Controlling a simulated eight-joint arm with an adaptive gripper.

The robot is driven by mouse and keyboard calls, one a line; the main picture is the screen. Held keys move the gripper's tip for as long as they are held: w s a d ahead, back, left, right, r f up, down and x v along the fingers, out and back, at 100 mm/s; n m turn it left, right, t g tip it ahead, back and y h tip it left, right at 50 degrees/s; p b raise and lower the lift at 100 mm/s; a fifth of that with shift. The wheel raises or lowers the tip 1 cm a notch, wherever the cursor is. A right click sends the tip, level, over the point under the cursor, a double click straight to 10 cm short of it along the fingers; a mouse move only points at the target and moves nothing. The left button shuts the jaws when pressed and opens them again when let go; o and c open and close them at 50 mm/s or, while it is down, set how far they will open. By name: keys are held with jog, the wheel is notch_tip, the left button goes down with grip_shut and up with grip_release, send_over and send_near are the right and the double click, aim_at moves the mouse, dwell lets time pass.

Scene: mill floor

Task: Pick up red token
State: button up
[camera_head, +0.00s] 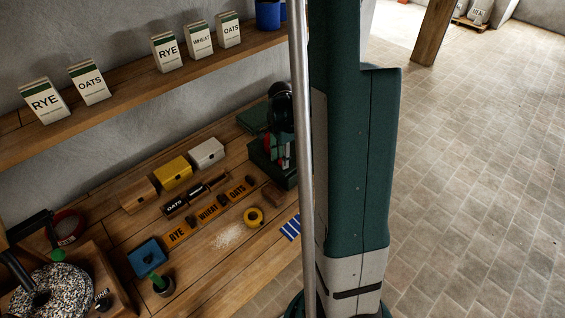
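I cannot make out a red token for certain. A small red patch (266,147) shows at the dark green device on the far end of the bench, too small and partly hidden to identify. A red ring-shaped item (67,227) lies at the left of the bench, near the millstone. My gripper cannot be made out. My own green and white body part and a pale pole cover the middle of the view and hide part of the bench's right end.
A shelf (125,90) with grain packets hangs above. The right floor is clear.

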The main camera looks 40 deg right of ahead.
dwell(0.6)
jog(key=c, duration=0.5)
jog(key=shift+o, duration=0.2)
notch_tip(320, 180, up, 10)
dwell(0.8)
